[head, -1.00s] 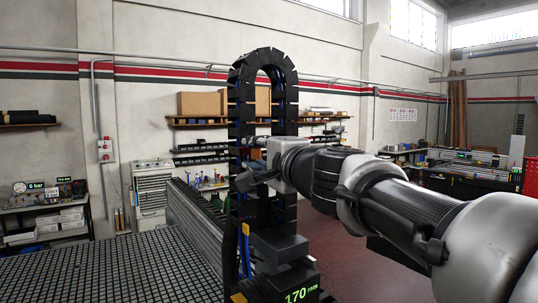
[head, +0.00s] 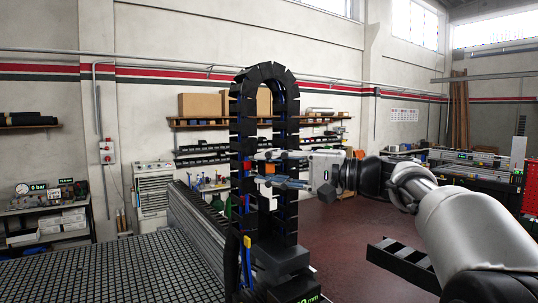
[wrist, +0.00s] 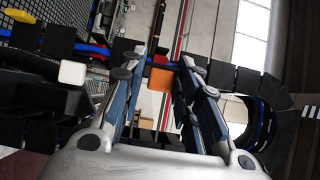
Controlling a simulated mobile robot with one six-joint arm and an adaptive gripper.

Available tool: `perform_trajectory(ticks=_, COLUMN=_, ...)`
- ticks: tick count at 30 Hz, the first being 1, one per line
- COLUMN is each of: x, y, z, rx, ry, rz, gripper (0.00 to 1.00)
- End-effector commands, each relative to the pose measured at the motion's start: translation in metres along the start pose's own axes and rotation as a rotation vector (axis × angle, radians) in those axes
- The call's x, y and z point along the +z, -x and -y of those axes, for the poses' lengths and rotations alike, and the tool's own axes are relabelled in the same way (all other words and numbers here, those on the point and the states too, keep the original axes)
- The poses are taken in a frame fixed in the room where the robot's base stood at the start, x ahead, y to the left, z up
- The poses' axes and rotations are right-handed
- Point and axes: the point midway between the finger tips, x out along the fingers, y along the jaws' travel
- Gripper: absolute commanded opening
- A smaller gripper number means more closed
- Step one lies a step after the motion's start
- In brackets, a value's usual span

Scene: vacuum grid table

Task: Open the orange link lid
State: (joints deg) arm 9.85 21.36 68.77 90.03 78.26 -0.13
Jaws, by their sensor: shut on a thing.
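The tall black cable chain (head: 238,125) stands as an upright loop in the middle of the head view, with blue cables inside. My gripper (head: 258,168) reaches it from the right, its two fingers level at the loop's inner side. In the wrist view, the orange link lid (wrist: 160,79) sits between the two fingertips of my gripper (wrist: 161,62). The fingers are shut on it. The black chain links (wrist: 240,80) run across that view on both sides. The lid's hinge and far side are hidden, so I cannot tell how far it stands open.
A slatted grid table (head: 110,270) fills the lower left. A black block (head: 280,255) stands at the chain's foot. Shelves with cardboard boxes (head: 200,103) are on the back wall.

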Motion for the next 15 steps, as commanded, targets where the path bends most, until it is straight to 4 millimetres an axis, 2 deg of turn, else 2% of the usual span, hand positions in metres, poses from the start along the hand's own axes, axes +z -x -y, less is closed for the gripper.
perform_trajectory(ticks=6, x=-0.0066, y=0.0013, z=0.0032, rx=0.002, ry=-0.004, rz=0.121, gripper=0.06)
perform_trajectory(ticks=15, x=-0.0083, y=0.0019, z=0.0007, rx=0.001, ry=-0.001, rz=0.199, gripper=0.06)
